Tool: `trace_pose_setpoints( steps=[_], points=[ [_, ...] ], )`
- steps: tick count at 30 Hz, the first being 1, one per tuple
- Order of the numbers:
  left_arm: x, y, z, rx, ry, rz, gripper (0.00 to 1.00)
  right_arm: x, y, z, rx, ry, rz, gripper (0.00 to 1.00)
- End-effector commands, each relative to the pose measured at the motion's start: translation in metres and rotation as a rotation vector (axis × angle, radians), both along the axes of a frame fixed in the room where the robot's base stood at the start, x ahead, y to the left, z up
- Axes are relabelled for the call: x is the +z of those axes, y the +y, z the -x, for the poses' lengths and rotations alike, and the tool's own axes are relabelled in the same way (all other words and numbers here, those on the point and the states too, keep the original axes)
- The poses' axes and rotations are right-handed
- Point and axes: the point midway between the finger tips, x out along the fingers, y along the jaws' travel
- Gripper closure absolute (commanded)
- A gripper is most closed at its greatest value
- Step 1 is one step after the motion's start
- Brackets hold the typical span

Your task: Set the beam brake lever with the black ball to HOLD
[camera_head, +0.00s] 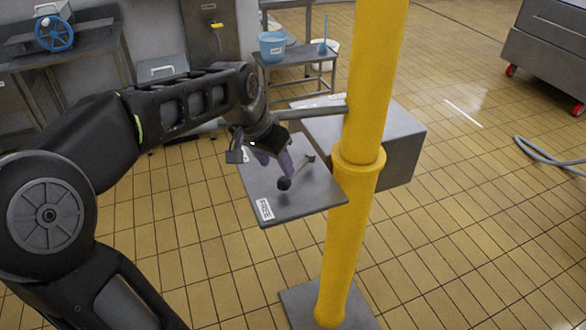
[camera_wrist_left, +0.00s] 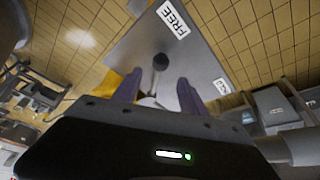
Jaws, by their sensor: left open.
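The lever's black ball (camera_head: 284,183) is on the near side of a grey metal plate (camera_head: 310,203), towards the FREE label (camera_head: 264,209). Its thin rod (camera_head: 300,166) runs back to a pivot at the right. My left gripper (camera_head: 275,161) is open, its purple fingers above the plate just behind the ball. In the left wrist view the ball (camera_wrist_left: 160,62) shows ahead of the gap between the fingertips (camera_wrist_left: 157,84), with nothing gripped. The FREE label (camera_wrist_left: 173,18) lies beyond it. A second label (camera_wrist_left: 222,86) is too small to read. My right gripper is not in view.
A yellow post (camera_head: 372,90) stands right beside the plate, with a grey box (camera_head: 402,145) behind it. A bench with a blue bucket (camera_head: 273,46) is at the back. A grey hose (camera_head: 545,158) lies on the floor at right.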

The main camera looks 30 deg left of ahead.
Motion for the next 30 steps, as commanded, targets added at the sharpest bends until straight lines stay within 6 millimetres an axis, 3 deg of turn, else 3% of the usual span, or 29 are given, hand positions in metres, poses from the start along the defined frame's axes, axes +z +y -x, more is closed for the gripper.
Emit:
trace_pose_setpoints(
  steps=[11,24,30],
  points=[
    [-0.005,0.0,-0.002,0.0,0.001,0.0,0.5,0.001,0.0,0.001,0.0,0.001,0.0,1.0],
    [-0.061,-0.001,-0.025,0.0,0.003,0.001,0.5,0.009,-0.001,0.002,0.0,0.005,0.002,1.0],
    [-0.072,-0.001,-0.03,0.0,0.0,0.0,0.5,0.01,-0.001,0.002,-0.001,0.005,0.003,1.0]
  ],
)
